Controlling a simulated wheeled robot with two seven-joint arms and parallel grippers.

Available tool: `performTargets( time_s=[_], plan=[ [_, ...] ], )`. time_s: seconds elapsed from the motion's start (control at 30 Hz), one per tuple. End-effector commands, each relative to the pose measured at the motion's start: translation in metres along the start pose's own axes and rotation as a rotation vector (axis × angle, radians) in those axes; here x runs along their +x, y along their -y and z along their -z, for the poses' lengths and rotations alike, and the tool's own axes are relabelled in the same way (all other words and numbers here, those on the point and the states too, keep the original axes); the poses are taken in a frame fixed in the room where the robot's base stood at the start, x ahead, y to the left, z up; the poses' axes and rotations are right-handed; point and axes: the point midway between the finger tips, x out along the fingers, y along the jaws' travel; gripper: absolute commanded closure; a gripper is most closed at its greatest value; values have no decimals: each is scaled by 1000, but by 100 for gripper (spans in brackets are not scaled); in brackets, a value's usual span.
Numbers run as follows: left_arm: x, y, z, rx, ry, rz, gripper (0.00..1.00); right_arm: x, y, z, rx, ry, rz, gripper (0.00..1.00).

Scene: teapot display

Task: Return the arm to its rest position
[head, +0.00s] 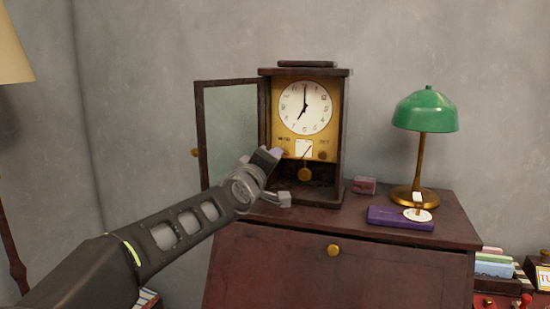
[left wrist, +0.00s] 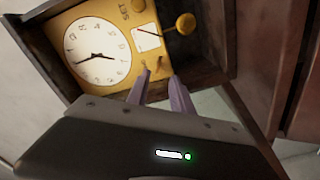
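A wooden clock cabinet (head: 343,140) stands on the desk with its glass door (head: 232,135) swung open to the left. Its white dial (head: 305,107) sits on a yellow face with a small white panel below, and a round pendulum (head: 305,174) hangs under it. My left gripper (head: 278,152) is in front of the clock's lower left part in the head view. In the left wrist view its two pale purple fingers (left wrist: 160,78) are a little apart, with nothing visible held between them. The clock's face fills the upper left there. My right gripper is not in view.
The desk (head: 450,226) also holds a green lamp (head: 427,112), a purple book (head: 385,217) with a round white item on it, and a small reddish box (head: 364,185). Books (head: 493,265) stand at lower right. The open door is close to my left arm.

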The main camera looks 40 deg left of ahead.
Motion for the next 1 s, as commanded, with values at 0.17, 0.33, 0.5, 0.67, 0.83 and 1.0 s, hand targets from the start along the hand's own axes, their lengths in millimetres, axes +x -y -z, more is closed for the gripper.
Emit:
performTargets(
  time_s=[0.17,0.33,0.5,0.67,0.83,1.0],
  plan=[
    [-23,1,2,0,-3,1,73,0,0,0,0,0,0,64],
    [-28,1,2,0,-3,2,73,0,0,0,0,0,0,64],
    [-27,1,2,0,-3,2,73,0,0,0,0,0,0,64],
    [-27,1,2,0,-3,2,73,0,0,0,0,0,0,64],
    [-27,-1,2,0,-3,1,73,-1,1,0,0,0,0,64],
    [-27,-20,14,0,-3,1,73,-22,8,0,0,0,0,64]
  ],
)
